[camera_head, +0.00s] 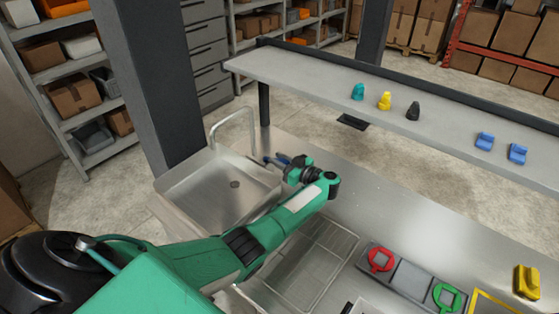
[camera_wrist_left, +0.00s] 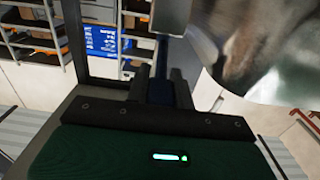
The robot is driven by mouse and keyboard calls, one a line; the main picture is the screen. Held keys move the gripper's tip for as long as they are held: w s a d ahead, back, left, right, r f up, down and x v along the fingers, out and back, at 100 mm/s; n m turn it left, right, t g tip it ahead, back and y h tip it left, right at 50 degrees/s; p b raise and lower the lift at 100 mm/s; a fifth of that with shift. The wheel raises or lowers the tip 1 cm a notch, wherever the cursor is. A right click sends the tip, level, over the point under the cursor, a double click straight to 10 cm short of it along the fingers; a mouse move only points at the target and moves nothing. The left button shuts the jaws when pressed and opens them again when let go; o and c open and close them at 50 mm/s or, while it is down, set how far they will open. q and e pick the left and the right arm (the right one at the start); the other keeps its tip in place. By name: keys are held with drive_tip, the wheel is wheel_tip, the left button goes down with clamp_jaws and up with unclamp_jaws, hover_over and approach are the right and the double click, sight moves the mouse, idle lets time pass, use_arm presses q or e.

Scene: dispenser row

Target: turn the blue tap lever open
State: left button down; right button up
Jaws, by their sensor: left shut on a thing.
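The steel sink (camera_head: 170,187) is at the left of the counter, with a bent metal tap spout (camera_head: 232,112) at its back. The blue tap lever (camera_head: 283,158) is small in the head view, at the sink's right side, and is partly hidden by my left gripper (camera_head: 279,162). In the left wrist view, my gripper (camera_wrist_left: 160,80) is shut on the dark blue lever (camera_wrist_left: 160,92), which shows between the two dark fingers. How far the lever is turned cannot be told. My right gripper is not in view.
A raised shelf (camera_head: 320,86) runs behind the counter, bearing teal, yellow, black and blue pieces. A drain grate (camera_head: 314,262) and a grey holder with red (camera_head: 381,260) and green (camera_head: 447,296) rings lie right of my arm. A yellow piece (camera_head: 526,281) stands at the right. A dark post stands behind the sink.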

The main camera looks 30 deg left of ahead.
use_arm(q)
drive_tip(key=shift+s+r+m+t+p, duration=0.2)
drive_tip(key=shift+m+t+p, duration=0.25)
drive_tip(key=shift+p, duration=0.45)
drive_tip(key=shift+s+a+f+m+t+p, duration=0.1)
drive_tip(key=shift+s+f+m+t+p, duration=0.15)
drive_tip(key=shift+t+p, duration=0.3)
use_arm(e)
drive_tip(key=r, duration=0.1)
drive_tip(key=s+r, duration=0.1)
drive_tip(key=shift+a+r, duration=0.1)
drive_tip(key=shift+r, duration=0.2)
use_arm(q)
drive_tip(key=c, duration=1.2)
unclamp_jaws()
drive_tip(key=s+d+b, duration=0.1)
drive_tip(key=d+b, duration=0.2)
drive_tip(key=d, duration=0.4)
drive_tip(key=shift+s+d, duration=0.2)
drive_tip(key=shift+s, duration=0.05)
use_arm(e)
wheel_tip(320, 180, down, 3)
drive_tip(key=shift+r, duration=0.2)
